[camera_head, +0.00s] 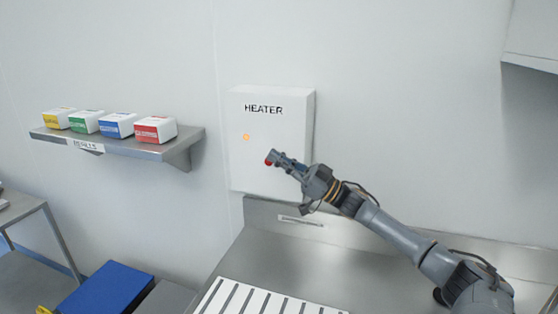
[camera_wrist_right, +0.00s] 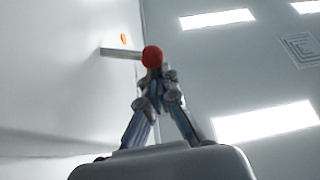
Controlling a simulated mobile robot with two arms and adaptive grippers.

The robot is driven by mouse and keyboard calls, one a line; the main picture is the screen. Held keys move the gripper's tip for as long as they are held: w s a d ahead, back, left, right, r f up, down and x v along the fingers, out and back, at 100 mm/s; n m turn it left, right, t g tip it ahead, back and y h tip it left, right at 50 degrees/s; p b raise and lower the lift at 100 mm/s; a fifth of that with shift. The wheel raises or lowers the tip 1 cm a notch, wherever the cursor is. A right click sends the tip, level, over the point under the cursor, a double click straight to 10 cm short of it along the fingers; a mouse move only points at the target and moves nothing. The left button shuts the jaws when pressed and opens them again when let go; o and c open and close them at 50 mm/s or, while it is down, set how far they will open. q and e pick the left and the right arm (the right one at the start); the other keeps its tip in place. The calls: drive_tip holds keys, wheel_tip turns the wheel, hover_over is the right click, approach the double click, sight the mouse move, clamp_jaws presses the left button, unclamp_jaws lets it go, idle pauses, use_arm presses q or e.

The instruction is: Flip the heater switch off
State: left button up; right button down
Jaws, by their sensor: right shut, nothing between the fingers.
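The white heater box (camera_head: 258,112), marked HEATER, hangs on the wall in the head view, with a small orange light (camera_head: 246,137) lit on its front. Its switch is a lever with a red ball knob (camera_head: 268,162). In the wrist view the lever's grey rod sticks out from the box front (camera_wrist_right: 85,90) and ends in the red knob (camera_wrist_right: 152,57); the orange light (camera_wrist_right: 123,39) shows behind the rod. My right gripper (camera_head: 276,157) is shut and empty, its fingertips (camera_wrist_right: 153,74) right at the knob. Whether they touch it I cannot tell. My left gripper is out of view.
A steel shelf (camera_head: 140,147) with several small coloured-label boxes is on the wall at left. A steel worktop (camera_head: 310,265) with a white slotted panel (camera_head: 262,302) lies below the heater. A cabinet corner (camera_head: 533,35) shows at upper right. The wall around the heater is clear.

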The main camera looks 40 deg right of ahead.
drive_tip(key=shift+a+f+n+g+y+b, duration=0.1)
drive_tip(key=shift+f+n+g+y+b, duration=0.15)
drive_tip(key=shift+n+y+b, duration=0.35)
drive_tip(key=f+n+b, duration=0.1)
drive_tip(key=n+g+y+b, duration=0.1)
drive_tip(key=n, duration=0.1)
drive_tip(key=f+n+g+b, duration=0.1)
drive_tip(key=n+b, duration=0.1)
drive_tip(key=shift+s+a+f+g+y, duration=0.2)
drive_tip(key=shift+a+f+g+y, duration=0.05)
drive_tip(key=shift+a+f+y, duration=0.1)
drive_tip(key=shift+r, duration=0.2)
